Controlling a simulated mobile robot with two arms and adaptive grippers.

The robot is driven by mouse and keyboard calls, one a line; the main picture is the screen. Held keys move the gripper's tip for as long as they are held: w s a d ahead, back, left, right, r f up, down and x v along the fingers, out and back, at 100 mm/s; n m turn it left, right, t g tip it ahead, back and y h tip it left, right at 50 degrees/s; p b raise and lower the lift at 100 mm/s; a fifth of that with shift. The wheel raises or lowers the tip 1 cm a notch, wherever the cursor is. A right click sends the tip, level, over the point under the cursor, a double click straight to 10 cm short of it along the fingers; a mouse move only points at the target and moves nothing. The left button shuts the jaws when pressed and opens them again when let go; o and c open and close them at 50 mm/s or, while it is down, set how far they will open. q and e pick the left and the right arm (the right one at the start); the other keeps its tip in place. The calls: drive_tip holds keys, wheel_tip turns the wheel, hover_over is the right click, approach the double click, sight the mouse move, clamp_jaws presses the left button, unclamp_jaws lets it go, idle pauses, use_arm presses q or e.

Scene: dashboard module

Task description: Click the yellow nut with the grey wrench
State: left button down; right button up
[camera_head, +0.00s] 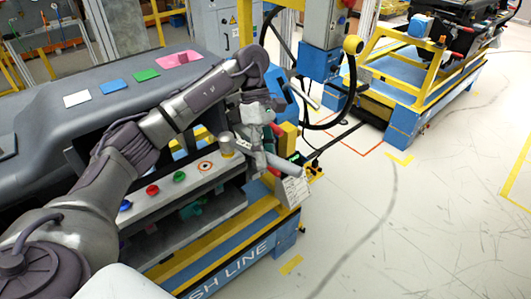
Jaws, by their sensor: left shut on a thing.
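My left arm reaches in from the left over the dashboard module. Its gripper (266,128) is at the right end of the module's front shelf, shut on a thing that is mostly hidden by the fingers. A grey bar (285,165), which looks like the grey wrench, shows just below the gripper. A short yellowish cylinder (226,145), possibly the yellow nut, stands on the shelf close to the left of the gripper. I cannot tell whether the wrench touches it. My right gripper is not in view.
Blue (125,205), red (152,190) and green (179,177) buttons and an orange ring mark (205,166) line the shelf. Coloured pads, including a pink one (180,59), lie on the dark dashboard (45,125). A yellow and blue cart (405,115) stands at the back right; the floor before it is clear.

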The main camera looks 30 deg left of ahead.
use_arm(q)
drive_tip(key=shift+f+b, duration=0.5)
idle(0.9)
drive_tip(key=shift+s+b, duration=0.3)
idle(0.4)
drive_tip(key=shift+s+m+g+y, duration=0.3)
drive_tip(key=shift+m, duration=0.2)
idle(0.7)
drive_tip(key=shift+s+a+m, duration=0.15)
drive_tip(key=shift+s+m, duration=0.2)
drive_tip(key=shift+m, duration=0.05)
idle(0.8)
drive_tip(key=shift+s+a+m+y+p, duration=0.1)
drive_tip(key=shift+s+m+y+p, duration=0.2)
drive_tip(key=shift+s+m+p, duration=0.2)
idle(0.9)
drive_tip(key=shift+w+n, duration=0.4)
drive_tip(key=shift+n, duration=0.1)
